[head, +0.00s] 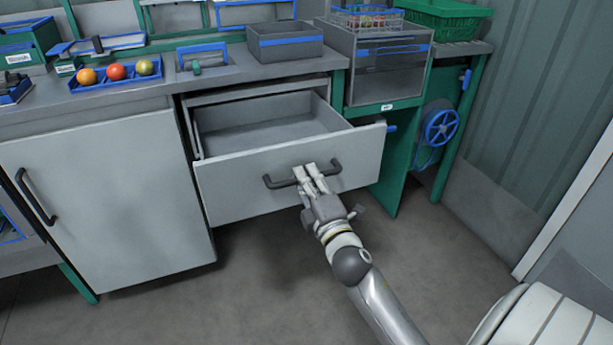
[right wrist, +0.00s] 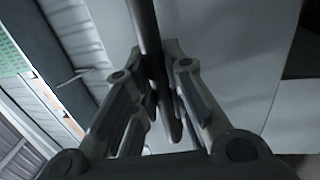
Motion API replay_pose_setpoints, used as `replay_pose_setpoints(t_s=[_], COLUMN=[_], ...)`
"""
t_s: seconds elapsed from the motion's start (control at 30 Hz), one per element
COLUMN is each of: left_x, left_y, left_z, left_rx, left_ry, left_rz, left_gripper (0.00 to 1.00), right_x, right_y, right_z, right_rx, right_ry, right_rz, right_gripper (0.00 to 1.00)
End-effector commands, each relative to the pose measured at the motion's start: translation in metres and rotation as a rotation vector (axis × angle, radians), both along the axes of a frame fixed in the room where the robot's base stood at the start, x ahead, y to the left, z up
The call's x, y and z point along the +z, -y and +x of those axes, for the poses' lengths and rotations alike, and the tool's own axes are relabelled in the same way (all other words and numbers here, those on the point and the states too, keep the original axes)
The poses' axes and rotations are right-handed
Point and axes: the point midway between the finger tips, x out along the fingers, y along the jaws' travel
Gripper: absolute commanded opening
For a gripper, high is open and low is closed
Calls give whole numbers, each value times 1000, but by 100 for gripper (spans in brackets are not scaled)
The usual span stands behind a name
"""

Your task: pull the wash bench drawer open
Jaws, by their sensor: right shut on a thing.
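The wash bench drawer (head: 245,182) stands pulled out from the bench in the head view, and its empty inside shows. Its dark bar handle (head: 279,183) runs across the front panel. My right gripper (head: 307,172) is at the handle, shut on it near its middle. In the right wrist view the handle (right wrist: 146,30) passes between the two fingers of the gripper (right wrist: 160,85). My left gripper is in neither view.
A cabinet door (head: 110,200) with a dark handle is shut to the left of the drawer. The bench top (head: 225,77) carries a grey bin (head: 285,42) and a blue tray (head: 90,86) with tomatoes. A blue handwheel (head: 441,127) is at the right. The floor in front is clear.

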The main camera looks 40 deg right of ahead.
Motion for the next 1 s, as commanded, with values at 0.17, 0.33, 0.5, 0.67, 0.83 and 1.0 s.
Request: replay_pose_setpoints(t_s=[0.17, 0.33, 0.5, 0.67, 0.83, 1.0], left_x=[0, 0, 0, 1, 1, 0], left_y=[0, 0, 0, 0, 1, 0], left_z=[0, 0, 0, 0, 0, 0], left_rx=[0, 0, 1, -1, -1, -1], left_ry=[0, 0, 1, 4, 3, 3], left_rz=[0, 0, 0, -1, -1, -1], left_gripper=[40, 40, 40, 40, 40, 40], right_x=[-1, -1, 0, 0, -4, -10], right_y=[0, 0, 0, 0, -3, -10], right_z=[0, 0, 0, 0, -12, -41], right_rx=[0, 0, 0, 0, 0, -1], right_ry=[-1, -1, -1, -1, -3, -5], right_rz=[0, 0, 0, 0, 1, 5], right_gripper=[0, 31, 35, 35, 35, 35])
